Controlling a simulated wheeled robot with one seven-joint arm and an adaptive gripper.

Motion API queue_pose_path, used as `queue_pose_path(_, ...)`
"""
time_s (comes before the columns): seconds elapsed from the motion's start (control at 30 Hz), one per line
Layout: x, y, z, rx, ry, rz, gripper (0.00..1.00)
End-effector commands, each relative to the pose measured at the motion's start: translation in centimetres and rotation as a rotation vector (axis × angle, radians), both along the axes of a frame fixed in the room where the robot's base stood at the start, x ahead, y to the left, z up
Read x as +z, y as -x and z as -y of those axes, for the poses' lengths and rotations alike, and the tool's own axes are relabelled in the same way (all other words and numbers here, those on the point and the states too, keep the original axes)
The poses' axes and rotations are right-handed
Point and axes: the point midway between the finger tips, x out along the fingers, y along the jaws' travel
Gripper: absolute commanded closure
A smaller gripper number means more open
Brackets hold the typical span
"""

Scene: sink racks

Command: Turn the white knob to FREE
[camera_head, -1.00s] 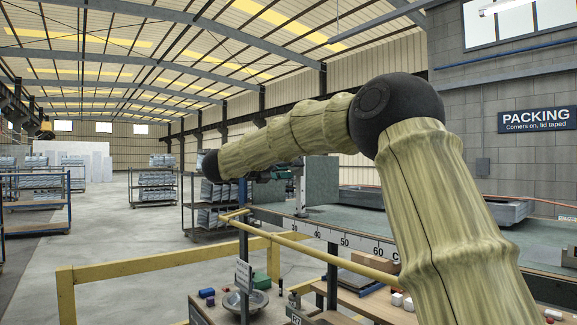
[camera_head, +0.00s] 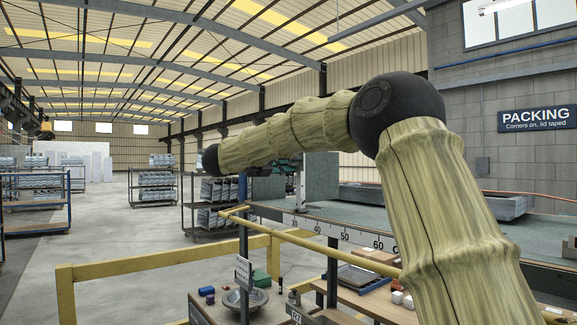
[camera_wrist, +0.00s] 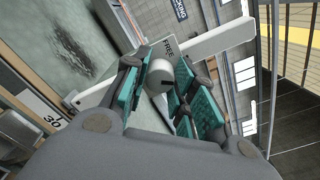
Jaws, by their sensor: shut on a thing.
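The white knob (camera_wrist: 161,72) shows in the wrist view as a rounded pale piece with a dark mark, between the two teal-padded fingers of my gripper (camera_wrist: 160,90). My gripper is shut on it. The word FREE is printed on a light plate (camera_wrist: 169,43) just beyond the knob. Where the knob's mark points relative to FREE I cannot tell. In the head view, teal parts of my gripper (camera_head: 275,168) show below my forearm, beside a grey post (camera_head: 301,188); the knob itself cannot be made out there.
A long white bar (camera_wrist: 215,42) crosses behind the knob in the wrist view. The head view has a yellow rail (camera_head: 165,259), a numbered scale strip (camera_head: 345,235), a green-topped bench (camera_head: 400,222) and a lower table with small blocks (camera_head: 207,291).

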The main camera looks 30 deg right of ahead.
Motion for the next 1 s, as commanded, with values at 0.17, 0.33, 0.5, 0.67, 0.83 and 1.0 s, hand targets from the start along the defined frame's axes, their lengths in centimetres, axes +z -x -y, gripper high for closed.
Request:
queue_pose_path(0.17,-0.16,-0.03,0.01,0.0,0.013,-0.161,0.97)
queue_pose_path(0.33,-0.09,-0.04,0.0,0.0,0.025,-0.324,0.97)
queue_pose_path(0.5,-0.02,-0.05,-0.01,0.001,0.039,-0.485,0.97)
queue_pose_path(0.67,0.05,-0.06,-0.02,0.001,0.051,-0.637,0.97)
queue_pose_path(0.83,0.1,-0.07,-0.02,0.001,0.063,-0.799,0.97)
queue_pose_path(1.0,0.11,-0.07,-0.04,0.002,0.075,-0.956,0.97)
